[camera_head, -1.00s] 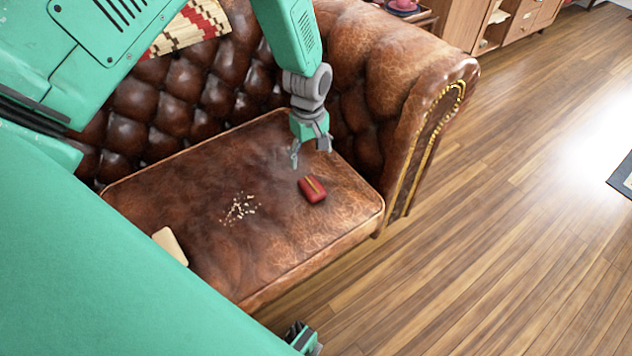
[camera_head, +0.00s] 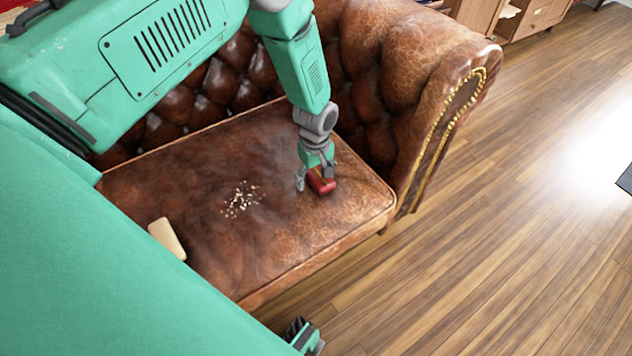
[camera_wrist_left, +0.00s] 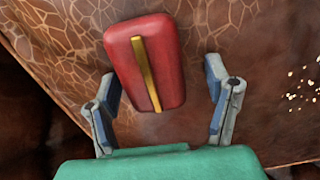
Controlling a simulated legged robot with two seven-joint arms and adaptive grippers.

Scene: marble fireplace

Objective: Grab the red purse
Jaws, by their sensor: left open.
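The red purse (camera_head: 321,181) is a small rounded red block with a gold strip, lying on the brown leather sofa seat near its right end. In the left wrist view the purse (camera_wrist_left: 133,68) sits ahead of and partly between the fingers, nearer the left finger. My left gripper (camera_head: 315,181) is right over the purse, pointing down, and hides part of it. In the left wrist view the left gripper (camera_wrist_left: 162,97) has its two fingers spread wide, with a clear gap between the purse and the right finger. I cannot tell whether the left finger touches it.
The sofa seat (camera_head: 285,225) carries pale crumbs (camera_head: 241,199) left of the purse and a beige block (camera_head: 166,239) at its front left. The sofa's padded arm (camera_head: 440,130) rises to the right. Wooden floor (camera_head: 500,250) is open beyond it.

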